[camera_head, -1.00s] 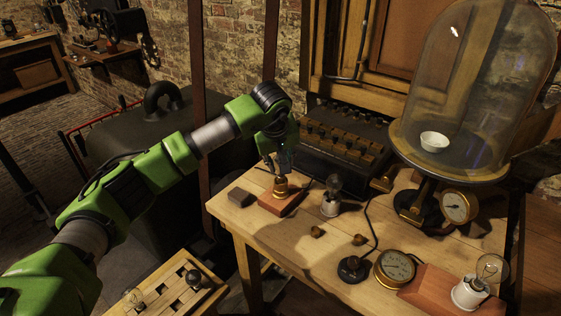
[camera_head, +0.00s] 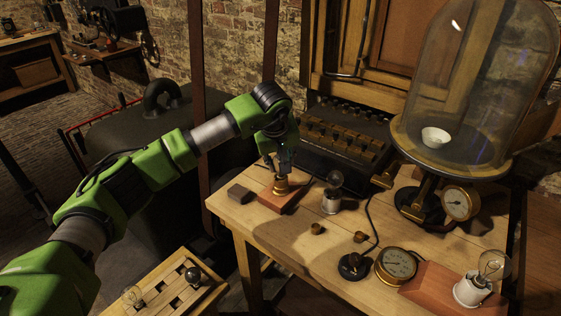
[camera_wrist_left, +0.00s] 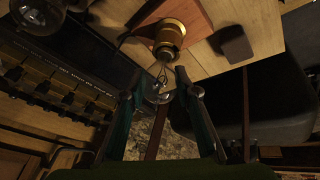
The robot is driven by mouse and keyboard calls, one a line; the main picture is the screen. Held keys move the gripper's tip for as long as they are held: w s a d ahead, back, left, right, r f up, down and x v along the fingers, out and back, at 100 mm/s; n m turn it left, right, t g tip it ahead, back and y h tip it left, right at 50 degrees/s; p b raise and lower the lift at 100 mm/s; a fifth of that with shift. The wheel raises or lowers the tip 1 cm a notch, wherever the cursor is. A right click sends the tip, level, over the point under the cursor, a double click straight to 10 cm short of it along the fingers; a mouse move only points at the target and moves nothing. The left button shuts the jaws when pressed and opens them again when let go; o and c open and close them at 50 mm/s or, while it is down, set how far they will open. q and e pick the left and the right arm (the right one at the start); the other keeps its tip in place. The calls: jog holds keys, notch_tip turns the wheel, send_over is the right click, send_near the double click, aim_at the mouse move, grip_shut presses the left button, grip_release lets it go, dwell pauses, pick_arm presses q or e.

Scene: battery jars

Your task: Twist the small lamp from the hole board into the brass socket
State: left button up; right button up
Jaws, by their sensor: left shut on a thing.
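The brass socket (camera_head: 281,185) stands upright on a reddish wooden block (camera_head: 281,200) at the table's left side. It also shows at the top of the left wrist view (camera_wrist_left: 169,36). My left gripper (camera_head: 277,165) is right above the socket, pointing down. In the left wrist view its fingers (camera_wrist_left: 160,95) are closed around the small clear lamp (camera_wrist_left: 158,90), in line with the socket mouth. I cannot tell how far the lamp sits in the socket. The hole board (camera_head: 170,305) is at the lower left. My right gripper is not seen.
The hole board holds a clear lamp (camera_head: 132,295) and a dark round one (camera_head: 193,274). Near the socket are a dark block (camera_head: 238,193) and a bulb in a holder (camera_head: 332,195). A glass bell jar (camera_head: 475,90) stands at right, with gauges (camera_head: 396,264) and small brass parts in front.

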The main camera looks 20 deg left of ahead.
pick_arm(q)
jog(key=m+h, duration=0.1)
jog(key=m, duration=0.2)
jog(key=shift+m+h, duration=0.3)
jog(key=shift+d+f+m+h+b, duration=0.1)
jog(key=shift+m+h+b, duration=0.35)
jog(key=shift+m, duration=1.05)
jog(key=o, duration=1.1)
